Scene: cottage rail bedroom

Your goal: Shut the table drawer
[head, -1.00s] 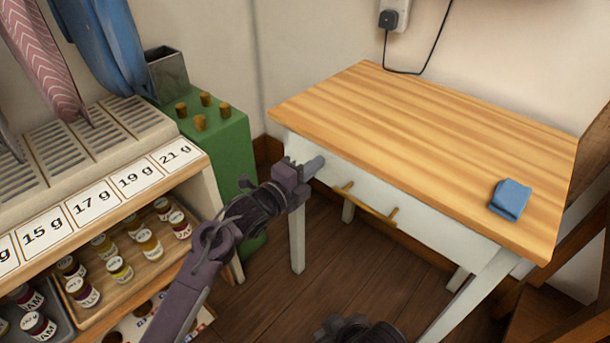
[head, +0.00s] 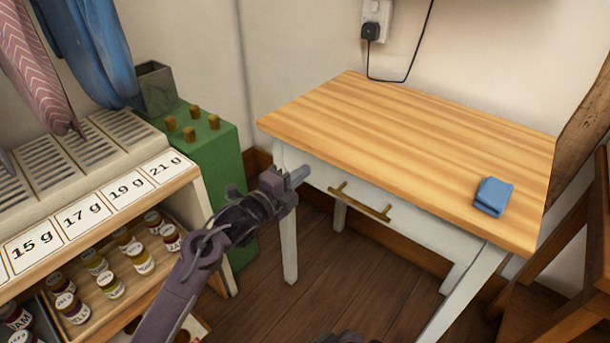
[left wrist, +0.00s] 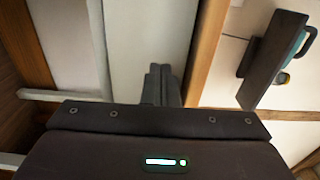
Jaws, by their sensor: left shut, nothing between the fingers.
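The white table (head: 290,235) has a striped wooden top. Its white drawer front (head: 420,215) with a brass-coloured bar handle (head: 360,200) sits close under the top's front edge and looks nearly or fully flush; I cannot tell if a small gap remains. My left gripper (head: 299,175) is shut and empty, its fingertips at the left end of the drawer front, left of the handle. In the left wrist view the shut fingers (left wrist: 161,84) point at a white panel beside the wooden top's edge (left wrist: 206,45); contact is unclear.
A blue folded cloth (head: 493,197) lies on the tabletop's right side. A green cabinet (head: 215,165) and a shelf with jars (head: 110,285) stand at the left. A wooden frame (head: 560,240) is at the right. The floor before the table is clear.

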